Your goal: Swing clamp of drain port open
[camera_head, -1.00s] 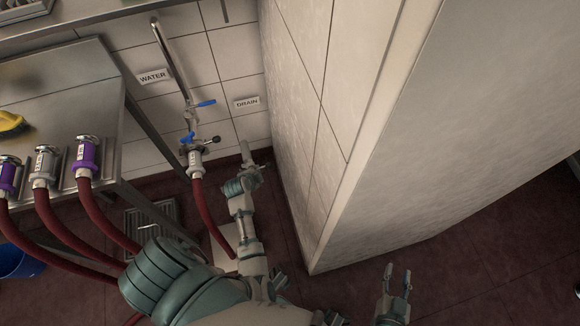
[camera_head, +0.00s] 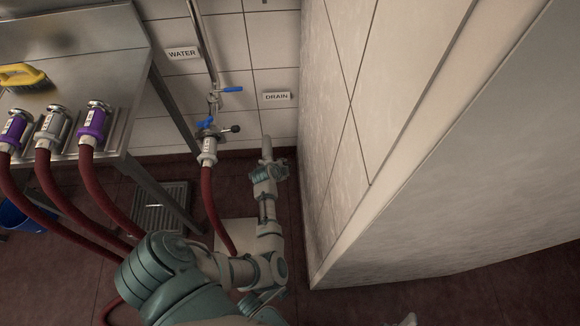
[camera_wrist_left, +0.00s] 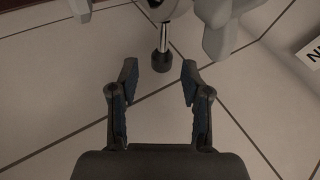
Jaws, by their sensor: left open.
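The drain port (camera_head: 208,137) is a metal fitting on the pipe at the tiled wall, left of the DRAIN label (camera_head: 277,96). A red hose with a white-labelled coupling (camera_head: 209,152) is joined to its lower end. A short lever with a black knob (camera_head: 235,129), apparently the clamp's, sticks out to the right. My left gripper (camera_head: 267,148) is right of the port, apart from it. In the left wrist view the left gripper (camera_wrist_left: 157,80) is open and empty, with the black knob (camera_wrist_left: 161,62) between and beyond its fingertips. Only a tip of my right gripper (camera_head: 409,320) shows at the bottom edge.
A wall corner (camera_head: 335,150) stands close right of my left arm. Blue valve handles (camera_head: 231,89) sit above the port. At left, a steel table (camera_head: 110,45) bears several hose couplings (camera_head: 94,122) and a yellow brush (camera_head: 22,75). A floor grate (camera_head: 160,208) lies below.

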